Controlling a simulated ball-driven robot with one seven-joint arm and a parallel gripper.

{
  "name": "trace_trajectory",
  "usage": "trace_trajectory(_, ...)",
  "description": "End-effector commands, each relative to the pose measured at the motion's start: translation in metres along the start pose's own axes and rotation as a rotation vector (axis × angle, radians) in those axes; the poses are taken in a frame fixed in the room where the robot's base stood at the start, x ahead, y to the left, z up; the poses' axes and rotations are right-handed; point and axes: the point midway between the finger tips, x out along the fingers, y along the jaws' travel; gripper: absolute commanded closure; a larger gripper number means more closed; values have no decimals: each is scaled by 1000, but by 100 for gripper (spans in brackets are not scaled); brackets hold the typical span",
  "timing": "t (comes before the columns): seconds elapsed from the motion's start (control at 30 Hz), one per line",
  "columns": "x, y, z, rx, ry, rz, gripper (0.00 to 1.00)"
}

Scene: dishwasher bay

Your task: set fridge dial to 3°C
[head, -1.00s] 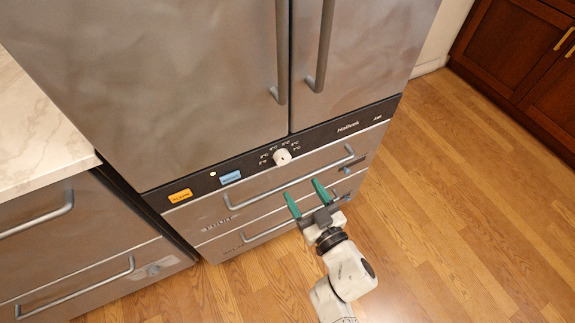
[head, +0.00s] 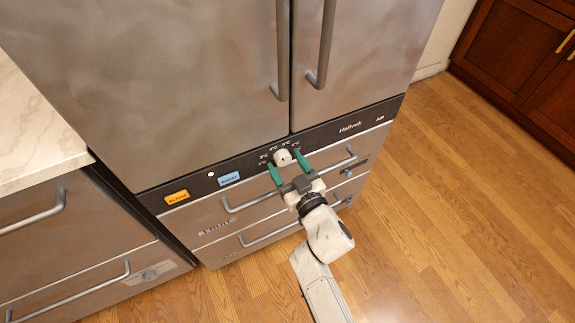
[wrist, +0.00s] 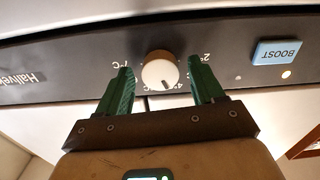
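The fridge dial (head: 283,157) is a round white knob on the black control strip below the fridge doors, with small temperature marks around it. In the wrist view the dial (wrist: 160,71) sits between the fingertips, its dark pointer mark toward the lower right of the knob; some marks are hidden by the fingers. My gripper (head: 287,160) is open, with its two green fingers on either side of the dial. In the wrist view my gripper (wrist: 162,80) shows gaps between each finger and the knob.
A blue BOOST button (wrist: 277,52) and an orange button (head: 177,197) are on the same strip. Drawer handles (head: 245,204) stick out below the strip. A marble counter (head: 35,130) is at left. The wooden floor (head: 450,220) at right is clear.

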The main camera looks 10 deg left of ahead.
Motion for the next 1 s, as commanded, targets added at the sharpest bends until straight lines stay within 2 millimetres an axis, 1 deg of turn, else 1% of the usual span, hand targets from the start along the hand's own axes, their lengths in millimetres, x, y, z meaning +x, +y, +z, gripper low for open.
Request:
trace_trajectory(0.03,0,0,0,0,0,0,38)
trace_trajectory(0.07,0,0,0,0,0,0,41)
trace_trajectory(0.53,0,0,0,0,0,0,86)
trace_trajectory(0.57,0,0,0,0,0,0,87)
trace_trajectory(0.77,0,0,0,-17,0,0,87)
trace_trajectory(1.0,0,0,1,-124,-1,1,87)
